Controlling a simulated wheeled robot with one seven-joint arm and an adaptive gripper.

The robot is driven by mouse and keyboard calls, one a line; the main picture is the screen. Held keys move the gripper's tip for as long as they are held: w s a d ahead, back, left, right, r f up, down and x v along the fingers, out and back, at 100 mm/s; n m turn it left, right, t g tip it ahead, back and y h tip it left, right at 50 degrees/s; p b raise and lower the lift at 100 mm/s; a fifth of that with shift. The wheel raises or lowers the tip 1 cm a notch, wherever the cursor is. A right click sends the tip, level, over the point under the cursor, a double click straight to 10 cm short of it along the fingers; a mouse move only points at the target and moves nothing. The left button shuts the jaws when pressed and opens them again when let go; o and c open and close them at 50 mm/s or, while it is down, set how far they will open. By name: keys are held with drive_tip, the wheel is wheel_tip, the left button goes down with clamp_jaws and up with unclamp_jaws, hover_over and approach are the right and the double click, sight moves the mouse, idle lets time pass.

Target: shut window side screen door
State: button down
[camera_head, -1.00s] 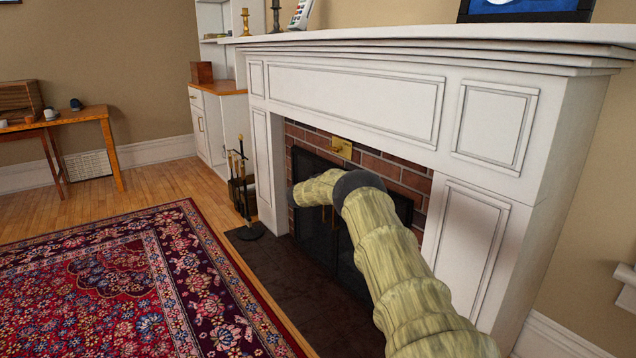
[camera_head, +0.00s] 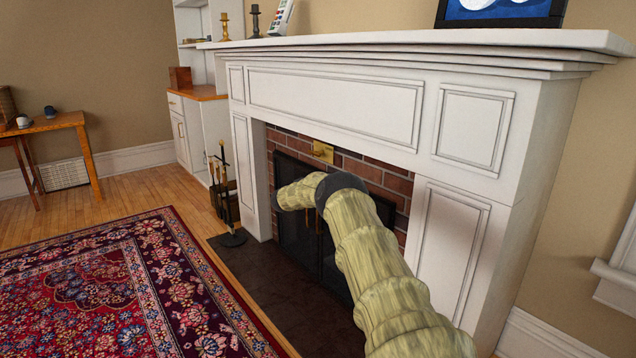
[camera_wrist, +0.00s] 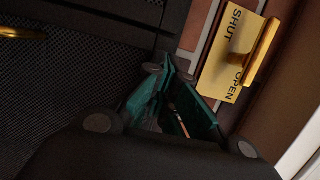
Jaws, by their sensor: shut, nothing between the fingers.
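The fireplace screen (camera_head: 296,232) has black mesh doors in a dark frame, inside the brick opening. My arm hides much of the right-hand door, so I cannot tell how far it stands open. Thin brass handles (camera_head: 313,218) show near the middle. In the wrist view, dark mesh (camera_wrist: 85,75) fills the left, with a brass handle (camera_wrist: 22,32) at the upper left. My gripper (camera_wrist: 172,72) has teal fingers, shut and empty, in front of the screen's frame edge and the bricks. In the head view my arm hides the fingers.
A brass plate marked SHUT and OPEN (camera_wrist: 224,60) with a protruding lever (camera_wrist: 262,52) is close right of my fingers. The white mantel (camera_head: 400,42) overhangs the opening. A fire tool stand (camera_head: 226,195) is left of the dark hearth (camera_head: 262,285). A patterned rug (camera_head: 130,290) lies farther left.

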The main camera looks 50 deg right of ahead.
drive_tip(key=w+a+p, duration=0.2)
drive_tip(key=a+p, duration=0.2)
drive_tip(key=a, duration=0.9)
drive_tip(key=shift+w+a, duration=0.35)
drive_tip(key=shift+w, duration=0.05)
drive_tip(key=shift+f, duration=0.1)
